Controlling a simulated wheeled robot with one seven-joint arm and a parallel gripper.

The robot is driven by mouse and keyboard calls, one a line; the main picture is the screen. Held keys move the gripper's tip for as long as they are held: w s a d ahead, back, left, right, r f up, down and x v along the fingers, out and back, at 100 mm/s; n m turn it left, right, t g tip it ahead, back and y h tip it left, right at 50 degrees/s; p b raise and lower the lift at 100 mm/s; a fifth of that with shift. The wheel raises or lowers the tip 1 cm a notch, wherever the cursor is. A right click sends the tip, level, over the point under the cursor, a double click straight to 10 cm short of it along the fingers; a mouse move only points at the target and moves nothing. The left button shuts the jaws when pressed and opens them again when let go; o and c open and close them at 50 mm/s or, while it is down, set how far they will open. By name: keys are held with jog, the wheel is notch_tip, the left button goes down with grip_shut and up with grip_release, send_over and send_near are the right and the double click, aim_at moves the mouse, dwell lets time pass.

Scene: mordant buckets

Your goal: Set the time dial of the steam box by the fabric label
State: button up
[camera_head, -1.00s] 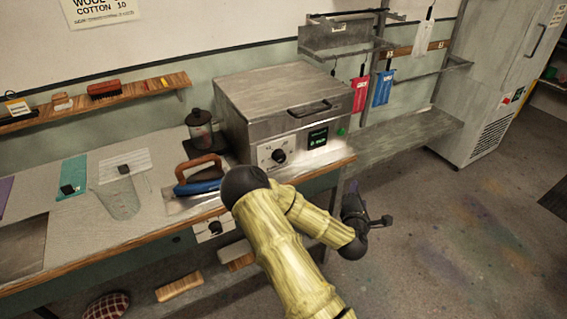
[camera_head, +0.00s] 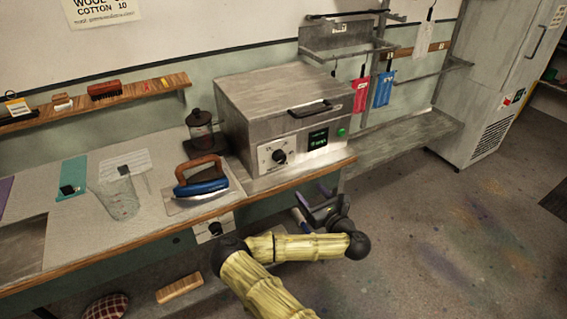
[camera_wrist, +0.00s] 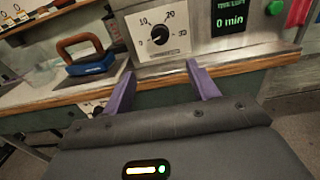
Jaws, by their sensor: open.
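A wall sign (camera_head: 103,10) shows WOOL and COTTON 10, partly cut off. Red cloth (camera_head: 361,97) and blue cloth (camera_head: 383,88) hang right of the box; any label text is unreadable. My gripper (camera_wrist: 160,82) is open and empty, below and in front of the dial, apart from it.
A blue iron (camera_head: 202,186) with a wooden handle stands left of the box. A clear beaker (camera_head: 117,197) and dark jar (camera_head: 201,130) are on the bench. The wooden bench edge (camera_wrist: 240,68) lies between my gripper and the panel.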

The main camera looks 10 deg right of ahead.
jog(key=shift+w, duration=0.1)
jog(key=p, duration=0.3)
send_near(282, 160)
jog(key=x, duration=0.8)
jog(key=shift+w+a, duration=0.1)
jog(key=shift+w, duration=0.25)
jog(key=c, duration=1)
